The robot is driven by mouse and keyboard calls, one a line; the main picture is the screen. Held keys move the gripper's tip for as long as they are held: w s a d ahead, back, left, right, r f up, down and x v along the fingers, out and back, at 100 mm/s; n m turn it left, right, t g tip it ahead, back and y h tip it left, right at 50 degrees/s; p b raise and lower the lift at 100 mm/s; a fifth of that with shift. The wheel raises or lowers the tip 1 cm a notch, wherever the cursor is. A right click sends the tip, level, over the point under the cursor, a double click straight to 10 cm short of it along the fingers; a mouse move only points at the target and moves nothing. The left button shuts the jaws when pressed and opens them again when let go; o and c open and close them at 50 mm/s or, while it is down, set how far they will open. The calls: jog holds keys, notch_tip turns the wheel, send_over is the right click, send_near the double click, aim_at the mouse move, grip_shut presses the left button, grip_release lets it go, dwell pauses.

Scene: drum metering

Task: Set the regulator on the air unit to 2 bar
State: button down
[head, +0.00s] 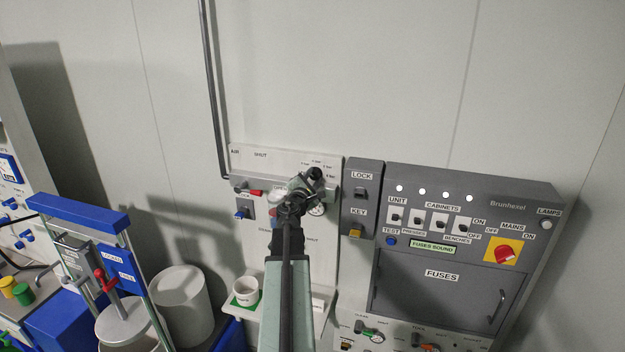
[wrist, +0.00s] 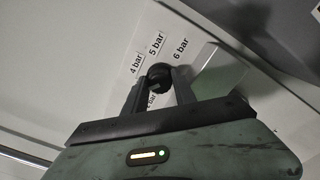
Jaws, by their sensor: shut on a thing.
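The air unit (head: 330,240) is a pale panel on the wall, headed AIR and SHUT. Its black round regulator knob (head: 316,173) is at the panel's upper right, among small bar labels. In the wrist view the knob (wrist: 158,74) sits between the two fingers of my gripper (wrist: 157,90), which is shut on it. Labels 4 bar, 5 bar and 6 bar show beyond the knob; another bar label between the fingers is partly hidden. I cannot tell which mark the knob points to. My gripper (head: 312,180) and arm hide part of the panel and its gauge (head: 318,210) in the head view.
A grey LOCK/KEY box (head: 363,200) and a grey fuse cabinet (head: 440,280) stand close on the right. Left are a blue-topped frame (head: 78,210), a white drum (head: 183,300) and a white cup (head: 246,291) on a small shelf. Bare wall lies above.

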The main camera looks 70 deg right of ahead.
jog(key=n, duration=0.4)
jog(key=shift+n, duration=0.3)
jog(key=n, duration=0.4)
jog(key=shift+w, duration=0.1)
jog(key=shift+n, duration=0.3)
jog(key=c, duration=1)
grip_release()
jog(key=a, duration=0.7)
jog(key=shift+s+a, duration=0.3)
jog(key=shift+a, duration=0.05)
